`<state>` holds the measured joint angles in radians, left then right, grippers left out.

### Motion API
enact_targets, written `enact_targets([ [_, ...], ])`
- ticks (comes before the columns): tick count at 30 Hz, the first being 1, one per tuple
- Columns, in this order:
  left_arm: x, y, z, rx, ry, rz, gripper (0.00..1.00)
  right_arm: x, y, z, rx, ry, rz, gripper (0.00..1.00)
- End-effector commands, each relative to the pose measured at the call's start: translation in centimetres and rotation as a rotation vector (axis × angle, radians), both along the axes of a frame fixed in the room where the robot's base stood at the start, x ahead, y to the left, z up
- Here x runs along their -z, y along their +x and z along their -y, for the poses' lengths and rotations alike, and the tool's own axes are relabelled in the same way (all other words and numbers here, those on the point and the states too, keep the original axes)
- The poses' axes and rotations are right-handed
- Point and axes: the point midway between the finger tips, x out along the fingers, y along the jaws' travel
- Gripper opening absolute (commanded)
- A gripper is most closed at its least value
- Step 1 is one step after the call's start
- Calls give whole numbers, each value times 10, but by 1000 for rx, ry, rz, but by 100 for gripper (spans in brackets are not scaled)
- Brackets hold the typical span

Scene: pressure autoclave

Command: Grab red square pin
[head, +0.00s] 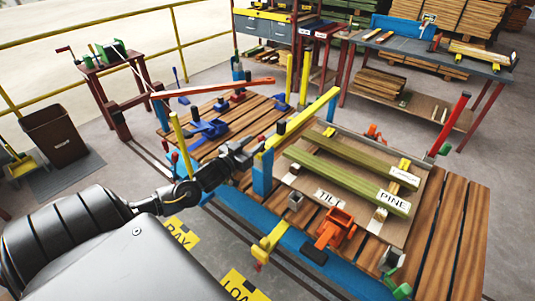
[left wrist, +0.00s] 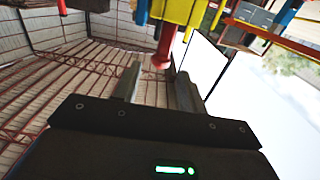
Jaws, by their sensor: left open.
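A small red pin (head: 261,139) shows at the near end of the yellow bar (head: 310,113), above a blue post (head: 262,180). In the left wrist view a red pin (left wrist: 163,52) sticks out from a yellow part, just beyond and between the fingertips. My left gripper (head: 248,152) is beside this end of the bar. Its two fingers (left wrist: 158,82) are apart with nothing held between them, and do not seem to touch the pin. Whether the pin is square is too small to tell. My right gripper is in neither view.
Green beams marked PINE (head: 345,183) lie on the board to the right. A long red lever (head: 215,88) and blue clamps (head: 208,129) are behind my left gripper.

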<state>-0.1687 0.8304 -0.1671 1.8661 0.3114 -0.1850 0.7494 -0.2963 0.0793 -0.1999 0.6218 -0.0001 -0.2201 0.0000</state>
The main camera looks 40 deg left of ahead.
Motion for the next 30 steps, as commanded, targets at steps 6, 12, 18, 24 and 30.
enact_targets([
  [6,1,30,0,-2,-1,2,42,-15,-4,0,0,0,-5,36],
  [12,3,49,1,1,0,1,42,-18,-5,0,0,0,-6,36],
  [18,5,49,0,0,0,0,42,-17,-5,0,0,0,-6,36],
  [24,5,50,1,1,0,0,21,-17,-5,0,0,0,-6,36],
  [30,5,50,1,2,0,0,0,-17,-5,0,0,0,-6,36],
])
